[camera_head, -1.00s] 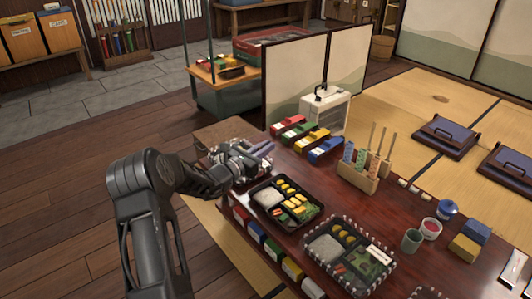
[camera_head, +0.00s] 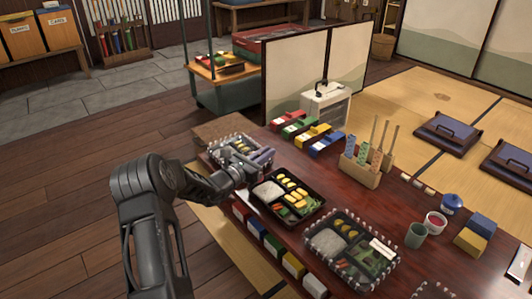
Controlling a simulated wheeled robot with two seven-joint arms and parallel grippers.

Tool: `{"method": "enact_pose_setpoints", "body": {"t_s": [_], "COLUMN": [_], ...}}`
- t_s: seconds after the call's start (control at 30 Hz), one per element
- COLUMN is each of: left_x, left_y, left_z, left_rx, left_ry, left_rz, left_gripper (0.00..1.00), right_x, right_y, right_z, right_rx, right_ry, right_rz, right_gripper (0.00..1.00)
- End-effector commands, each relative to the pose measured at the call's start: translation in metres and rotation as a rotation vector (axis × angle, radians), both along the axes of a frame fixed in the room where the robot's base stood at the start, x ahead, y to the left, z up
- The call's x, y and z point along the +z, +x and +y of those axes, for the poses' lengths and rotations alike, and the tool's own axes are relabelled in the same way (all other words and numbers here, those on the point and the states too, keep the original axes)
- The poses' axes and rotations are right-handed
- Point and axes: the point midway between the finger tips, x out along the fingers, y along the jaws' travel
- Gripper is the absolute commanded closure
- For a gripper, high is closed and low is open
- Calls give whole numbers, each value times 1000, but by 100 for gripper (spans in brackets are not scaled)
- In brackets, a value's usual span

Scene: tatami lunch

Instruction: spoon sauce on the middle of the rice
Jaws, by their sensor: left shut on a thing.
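An open black lunch box (camera_head: 318,208) sits on the dark red table, with white rice (camera_head: 268,191) in its left part and yellow and green foods beside it. Nearer, a clear-covered box (camera_head: 394,279) also holds rice (camera_head: 327,241). A third clear-covered box (camera_head: 213,150) stands at the table's far left end. My left gripper (camera_head: 246,168) is over the near side of that third box, left of the open box's rice. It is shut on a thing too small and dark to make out. A small bowl with red contents (camera_head: 435,220) stands at the right; I cannot tell whether it is the sauce. My right gripper is out of view.
A wooden holder (camera_head: 360,174) with upright sticks stands mid-table, behind the boxes. Coloured packets (camera_head: 313,134) lie at the back. A green cup (camera_head: 415,236), a blue lidded pot (camera_head: 451,202) and stacked blocks (camera_head: 471,241) stand at the right.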

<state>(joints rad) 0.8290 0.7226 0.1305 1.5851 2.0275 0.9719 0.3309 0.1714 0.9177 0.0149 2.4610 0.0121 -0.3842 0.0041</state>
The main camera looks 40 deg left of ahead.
Motion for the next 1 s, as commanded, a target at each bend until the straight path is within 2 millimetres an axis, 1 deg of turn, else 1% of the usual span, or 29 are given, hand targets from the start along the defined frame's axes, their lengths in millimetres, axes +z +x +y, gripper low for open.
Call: {"method": "enact_pose_setpoints", "body": {"t_s": [0.57,1.0], "left_x": [0,-6], "left_y": [0,0], "left_z": [0,0], "left_rx": [0,0], "left_ry": [0,0], "left_rz": [0,0], "left_gripper": [100,100], "right_x": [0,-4], "right_y": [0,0], "right_z": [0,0], "right_rx": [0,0], "right_ry": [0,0], "right_rz": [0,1], "right_gripper": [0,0]}}
